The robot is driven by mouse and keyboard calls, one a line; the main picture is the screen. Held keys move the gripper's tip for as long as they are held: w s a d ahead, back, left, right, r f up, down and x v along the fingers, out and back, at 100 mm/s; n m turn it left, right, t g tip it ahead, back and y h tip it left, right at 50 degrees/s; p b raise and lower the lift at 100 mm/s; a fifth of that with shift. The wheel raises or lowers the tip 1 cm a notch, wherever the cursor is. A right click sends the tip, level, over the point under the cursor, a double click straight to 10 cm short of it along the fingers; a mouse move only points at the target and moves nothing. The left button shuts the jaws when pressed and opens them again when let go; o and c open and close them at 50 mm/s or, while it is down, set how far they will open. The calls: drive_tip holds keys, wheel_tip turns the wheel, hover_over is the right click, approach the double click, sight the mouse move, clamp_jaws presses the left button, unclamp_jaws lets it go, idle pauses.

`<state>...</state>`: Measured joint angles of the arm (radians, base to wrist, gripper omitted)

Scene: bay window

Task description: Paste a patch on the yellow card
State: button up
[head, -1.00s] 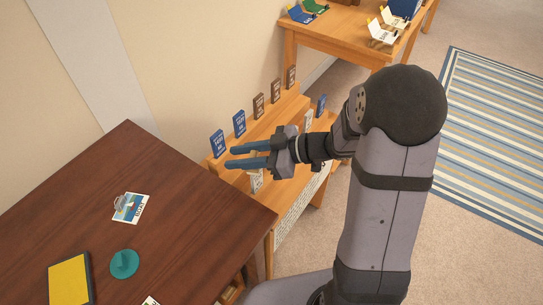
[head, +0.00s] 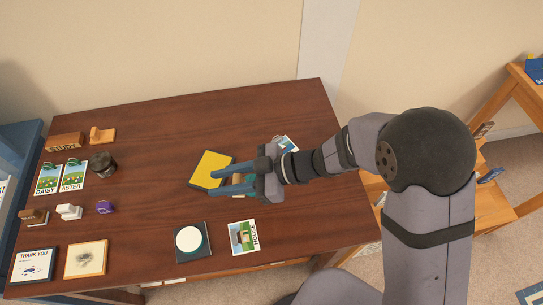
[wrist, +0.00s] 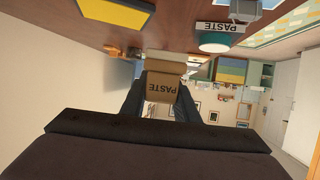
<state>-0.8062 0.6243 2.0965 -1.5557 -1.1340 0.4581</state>
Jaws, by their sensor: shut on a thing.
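The yellow card (head: 210,169) lies on a dark backing on the brown desk (head: 160,130). My gripper (head: 223,178) is beside it in the head view, its two blue fingers reaching towards the card's right edge. In the wrist view, a tan block lettered PASTE (wrist: 163,88) is between my dark fingers, and my gripper is shut on it. A teal round thing (head: 240,179) shows between the fingers in the head view; whether it lies on the desk below, I cannot tell. A white disc on a dark square (head: 190,240) lies at the desk's front.
A picture card (head: 243,237) lies right of the white disc. Flower cards (head: 61,178), a dark cup (head: 102,164), a purple thing (head: 105,207) and framed cards (head: 86,259) stand on the left side. A clipped picture (head: 286,143) lies behind my gripper. The middle left is clear.

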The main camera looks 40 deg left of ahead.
drive_tip(key=s+a+r+n+g+h+p, duration=0.1)
drive_tip(key=s+n, duration=0.1)
drive_tip(key=s, duration=0.6)
drive_tip(key=s+a+n+g+h+p, duration=0.1)
drive_tip(key=s+a+g+h, duration=0.1)
drive_tip(key=s, duration=0.7)
drive_tip(key=shift+r+n+p, duration=0.3)
drive_tip(key=shift+r+n, duration=0.05)
drive_tip(key=shift+n, duration=0.05)
wheel_tip(320, 180, down, 6)
drive_tip(key=b, duration=0.6)
drive_tip(key=shift+b, duration=0.35)
drive_tip(key=shift+f+h, duration=0.3)
drive_tip(key=shift+f, duration=0.25)
idle(1.7)
wheel_tip(320, 180, up, 7)
drive_tip(key=p, duration=0.7)
